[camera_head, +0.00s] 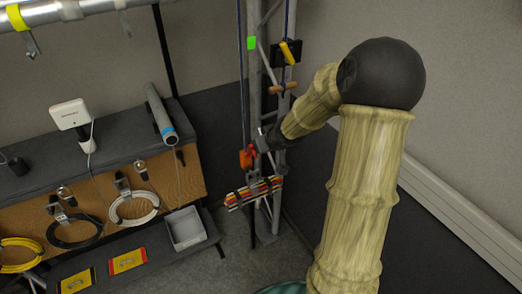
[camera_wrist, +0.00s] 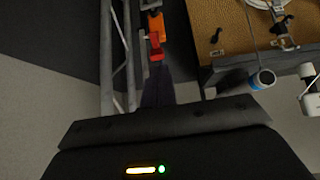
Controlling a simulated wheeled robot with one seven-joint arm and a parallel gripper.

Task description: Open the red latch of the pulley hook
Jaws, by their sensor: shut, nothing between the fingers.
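The pulley hook (camera_head: 245,159) shows as a small orange-red piece hanging by the truss in the head view. In the wrist view the orange hook body (camera_wrist: 156,25) is at the top centre, with the red latch (camera_wrist: 155,46) just below it. My gripper (camera_head: 262,144) is close beside the hook in the head view, and its fingers are small there. In the wrist view my gripper (camera_wrist: 156,82) is a dark narrow shape with its tip just under the red latch. It is shut with nothing in it. I cannot tell whether the tip touches the latch.
The metal truss (camera_head: 254,90) stands right behind the hook. A bundle of coloured cables (camera_head: 254,191) hangs below it. On the left are a bench (camera_head: 110,135) with coiled cables and a grey bin (camera_head: 185,229). A wall is on the right.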

